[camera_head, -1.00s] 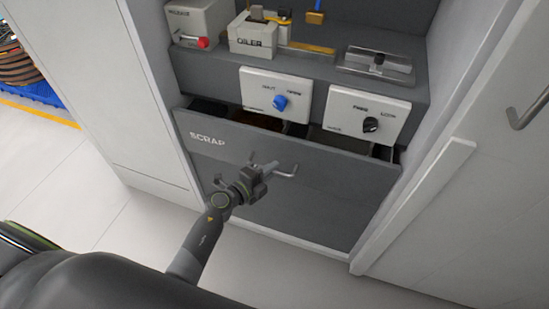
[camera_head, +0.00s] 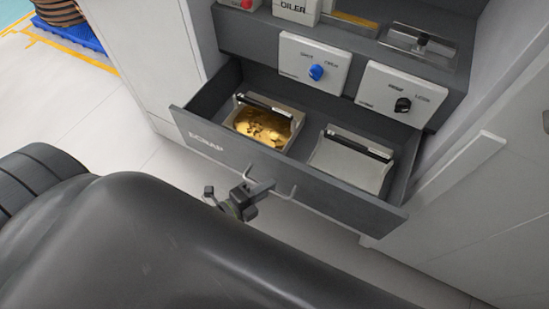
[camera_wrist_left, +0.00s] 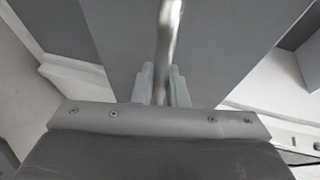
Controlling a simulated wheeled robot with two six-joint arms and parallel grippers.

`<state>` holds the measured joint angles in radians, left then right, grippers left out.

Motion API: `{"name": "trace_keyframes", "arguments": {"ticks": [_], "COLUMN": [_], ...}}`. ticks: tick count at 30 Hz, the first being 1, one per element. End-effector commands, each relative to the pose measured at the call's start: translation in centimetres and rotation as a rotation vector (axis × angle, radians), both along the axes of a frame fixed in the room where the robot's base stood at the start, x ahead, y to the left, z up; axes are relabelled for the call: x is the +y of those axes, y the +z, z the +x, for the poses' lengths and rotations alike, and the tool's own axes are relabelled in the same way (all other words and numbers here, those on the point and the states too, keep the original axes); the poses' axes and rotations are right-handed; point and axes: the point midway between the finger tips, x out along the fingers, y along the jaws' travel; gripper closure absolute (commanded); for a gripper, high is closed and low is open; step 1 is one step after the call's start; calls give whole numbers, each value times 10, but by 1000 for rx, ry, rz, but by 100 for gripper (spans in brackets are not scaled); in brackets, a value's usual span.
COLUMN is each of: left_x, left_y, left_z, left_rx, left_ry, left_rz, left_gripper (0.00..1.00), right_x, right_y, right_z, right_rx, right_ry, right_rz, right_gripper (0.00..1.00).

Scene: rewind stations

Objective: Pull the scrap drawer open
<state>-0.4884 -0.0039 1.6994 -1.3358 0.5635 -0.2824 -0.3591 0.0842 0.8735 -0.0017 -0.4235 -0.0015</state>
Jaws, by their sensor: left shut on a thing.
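The scrap drawer (camera_head: 203,142), dark grey with "SCRAP" lettering, stands well out of the cabinet in the head view. Inside it are a bin with gold-coloured scrap (camera_head: 263,127) on the left and an empty-looking pale bin (camera_head: 347,164) on the right. My left gripper (camera_head: 259,187) is at the bar handle (camera_head: 287,190) on the drawer front, shut on it. In the left wrist view the metal handle (camera_wrist_left: 168,40) runs between the two fingers (camera_wrist_left: 160,84). My right gripper is not in view.
Above the drawer are a panel with a blue knob (camera_head: 316,72) and a panel with a black knob (camera_head: 402,104). A white panel edge (camera_head: 470,165) rises to the right. Pale floor (camera_head: 110,110) lies clear at the left.

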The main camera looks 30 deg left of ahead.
Motion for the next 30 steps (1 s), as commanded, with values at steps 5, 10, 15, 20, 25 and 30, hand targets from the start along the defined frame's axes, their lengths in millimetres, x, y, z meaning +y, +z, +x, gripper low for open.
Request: {"name": "trace_keyframes", "arguments": {"ticks": [5,10,15,20,25,30], "left_x": [0,0,0,0,1,1], "left_y": [-1,0,0,0,0,0], "left_z": [-13,-15,-15,-15,-15,-15], "left_rx": [2,0,0,1,0,0], "left_ry": [0,-1,-1,-1,-1,0], "left_rz": [1,0,0,0,0,0], "left_gripper": [100,100,100,80,66,66], "right_x": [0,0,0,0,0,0], "right_y": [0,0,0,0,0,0], "right_z": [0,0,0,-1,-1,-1], "right_rx": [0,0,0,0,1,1], "right_ry": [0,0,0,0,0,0], "right_rz": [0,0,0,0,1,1], "right_gripper": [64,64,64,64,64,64]}}
